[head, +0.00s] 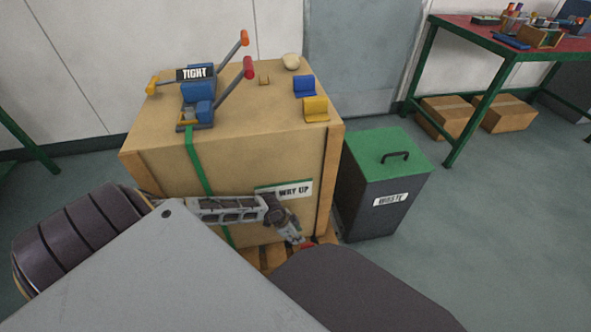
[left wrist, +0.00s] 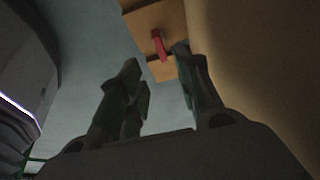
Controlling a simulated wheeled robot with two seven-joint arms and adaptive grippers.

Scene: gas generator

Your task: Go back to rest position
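My left gripper (head: 283,222) is in front of the crate's front face, low down, pointing right. In the left wrist view its two fingers (left wrist: 162,75) stand apart with nothing between them. The brown crate (head: 235,120) has a green strap (head: 195,160) down its front and a "way up" label (head: 295,190), partly covered by the gripper. A small red piece (head: 306,244) shows just past the fingertips, by the pallet (head: 272,256). It also shows in the left wrist view (left wrist: 160,46), beyond the fingers. My right gripper is in neither view.
A green-lidded waste bin (head: 365,190) stands right of the crate. A red-topped bench (head: 470,32) stands back right. Floor at right is clear.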

